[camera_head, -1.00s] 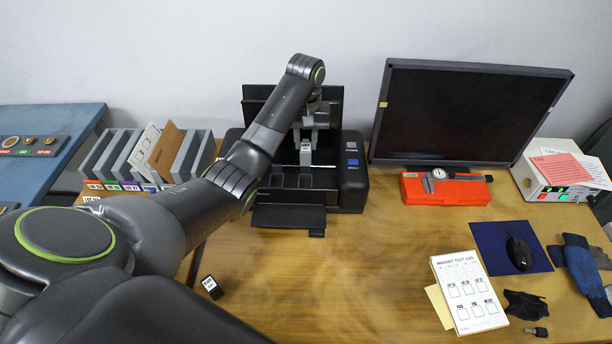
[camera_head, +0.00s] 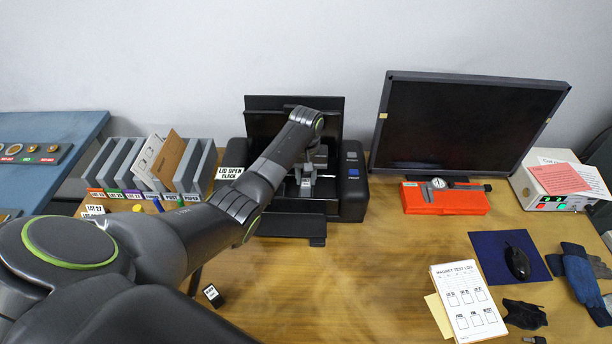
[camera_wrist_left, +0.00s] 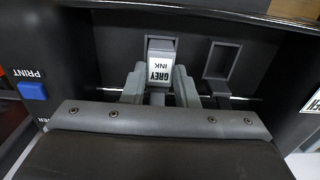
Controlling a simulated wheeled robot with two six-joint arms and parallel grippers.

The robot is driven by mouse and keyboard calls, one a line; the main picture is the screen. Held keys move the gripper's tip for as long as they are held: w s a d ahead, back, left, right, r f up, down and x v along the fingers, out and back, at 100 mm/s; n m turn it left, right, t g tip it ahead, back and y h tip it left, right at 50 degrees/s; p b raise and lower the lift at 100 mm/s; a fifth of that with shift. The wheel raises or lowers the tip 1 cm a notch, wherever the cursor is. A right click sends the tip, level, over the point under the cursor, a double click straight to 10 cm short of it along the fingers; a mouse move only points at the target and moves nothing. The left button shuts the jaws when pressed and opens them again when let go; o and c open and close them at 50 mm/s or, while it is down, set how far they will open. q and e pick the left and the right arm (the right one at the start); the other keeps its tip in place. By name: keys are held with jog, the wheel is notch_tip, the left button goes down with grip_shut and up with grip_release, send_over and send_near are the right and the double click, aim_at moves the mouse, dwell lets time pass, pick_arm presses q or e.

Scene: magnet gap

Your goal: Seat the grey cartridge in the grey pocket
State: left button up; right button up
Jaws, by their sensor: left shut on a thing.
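The grey cartridge (camera_wrist_left: 158,68), a small grey block with a white "GREY INK" label, is between my left gripper's fingers (camera_wrist_left: 160,88) in the left wrist view. My left gripper (camera_head: 307,178) is shut on it, inside the open black printer (camera_head: 352,200) in the head view. The cartridge shows there as a small pale block (camera_head: 306,187). A grey-rimmed empty pocket (camera_wrist_left: 221,61) is to the right of the cartridge in the wrist view. The cartridge's lower end is hidden by the gripper, so I cannot tell whether it is in a pocket. My right gripper is not in view.
The printer's raised lid (camera_head: 262,122) stands behind my gripper. A file rack (camera_head: 205,165) is left of the printer, and a monitor (camera_head: 460,120) and orange case (camera_head: 445,199) are right. A small black block (camera_head: 212,295) lies on the table, whose front middle is clear.

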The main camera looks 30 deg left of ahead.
aim_at(306, 182)
pick_arm(q)
jog(key=o, duration=0.6)
jog(key=shift+f, duration=0.1)
jog(key=shift+o, duration=1)
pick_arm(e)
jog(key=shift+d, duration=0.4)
pick_arm(q)
notch_tip(306, 182, up, 12)
jog(key=shift+r, duration=0.2)
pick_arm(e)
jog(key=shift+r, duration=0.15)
